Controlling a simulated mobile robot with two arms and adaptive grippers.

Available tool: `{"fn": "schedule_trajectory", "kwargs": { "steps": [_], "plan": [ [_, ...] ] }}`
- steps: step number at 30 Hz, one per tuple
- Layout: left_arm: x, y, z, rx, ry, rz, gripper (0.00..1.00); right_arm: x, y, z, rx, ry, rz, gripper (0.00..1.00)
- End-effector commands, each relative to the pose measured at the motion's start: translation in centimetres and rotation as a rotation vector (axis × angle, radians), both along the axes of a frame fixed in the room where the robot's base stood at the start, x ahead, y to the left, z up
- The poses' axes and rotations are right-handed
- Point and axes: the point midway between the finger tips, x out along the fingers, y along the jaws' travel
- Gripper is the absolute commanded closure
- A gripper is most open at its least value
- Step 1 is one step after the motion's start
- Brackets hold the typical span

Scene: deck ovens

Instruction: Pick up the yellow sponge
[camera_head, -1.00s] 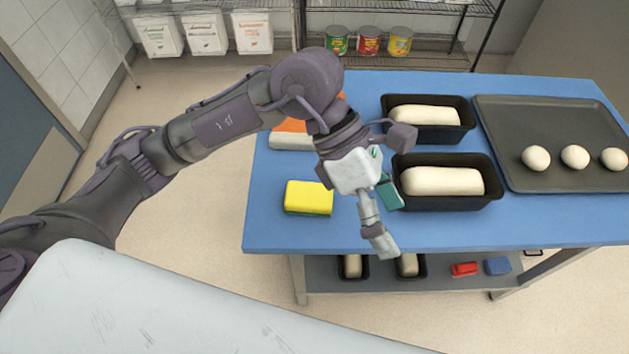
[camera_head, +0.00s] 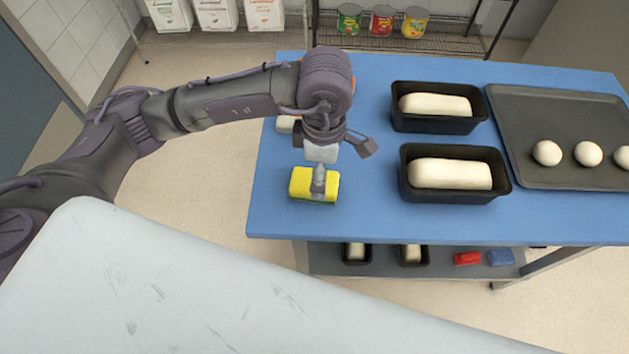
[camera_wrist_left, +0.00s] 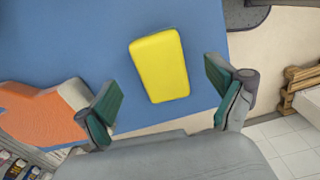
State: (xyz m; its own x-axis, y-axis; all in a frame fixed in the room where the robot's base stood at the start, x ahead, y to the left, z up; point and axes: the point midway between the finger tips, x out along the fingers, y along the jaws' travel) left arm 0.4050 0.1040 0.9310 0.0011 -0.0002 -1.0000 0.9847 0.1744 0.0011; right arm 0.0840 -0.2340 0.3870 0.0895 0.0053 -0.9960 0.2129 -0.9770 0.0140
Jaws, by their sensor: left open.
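The yellow sponge (camera_head: 303,184) lies flat on the blue tabletop (camera_head: 380,222), near its left front corner. In the left wrist view the sponge (camera_wrist_left: 160,66) is ahead of the fingers, between their lines and clear of both. My left gripper (camera_head: 319,188) points down above the sponge and covers part of its right side in the head view. Its two green-padded fingers are spread apart in the wrist view (camera_wrist_left: 168,98), with nothing between them. My right gripper is in neither view.
An orange and white block (camera_wrist_left: 40,110) lies left of the sponge in the wrist view. Two black loaf pans (camera_head: 455,198) (camera_head: 438,122) with dough stand to the right, beside a dark tray (camera_head: 560,115) with dough balls. Bare tabletop separates the sponge from the near pan.

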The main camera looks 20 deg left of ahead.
Motion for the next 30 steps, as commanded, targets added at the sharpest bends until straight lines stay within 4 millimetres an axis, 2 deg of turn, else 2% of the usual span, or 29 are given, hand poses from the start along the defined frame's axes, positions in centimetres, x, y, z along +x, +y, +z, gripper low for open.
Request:
{"fn": "schedule_trajectory", "kwargs": {
  "steps": [5, 9, 18, 20, 29, 30],
  "plan": [
    [-0.1, 0.4, -2.3, 0.003, 0.007, 0.002, 0.06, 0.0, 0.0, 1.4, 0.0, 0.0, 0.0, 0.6],
    [-0.1, 0.4, -4.3, 0.001, 0.004, 0.001, 0.06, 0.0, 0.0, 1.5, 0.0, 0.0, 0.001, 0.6],
    [0.0, 0.3, -4.9, 0.001, 0.001, 0.0, 0.06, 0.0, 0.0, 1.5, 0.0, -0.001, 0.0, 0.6],
    [0.0, 0.3, -4.9, 0.001, 0.001, 0.0, 0.15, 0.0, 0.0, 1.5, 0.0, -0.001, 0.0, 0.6],
    [0.0, 0.3, -4.8, 0.0, 0.001, 0.0, 0.65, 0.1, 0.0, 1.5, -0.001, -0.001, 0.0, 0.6],
    [0.0, 0.3, -4.8, 0.0, 0.001, 0.0, 0.65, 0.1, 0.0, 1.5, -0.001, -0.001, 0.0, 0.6]
  ]
}}
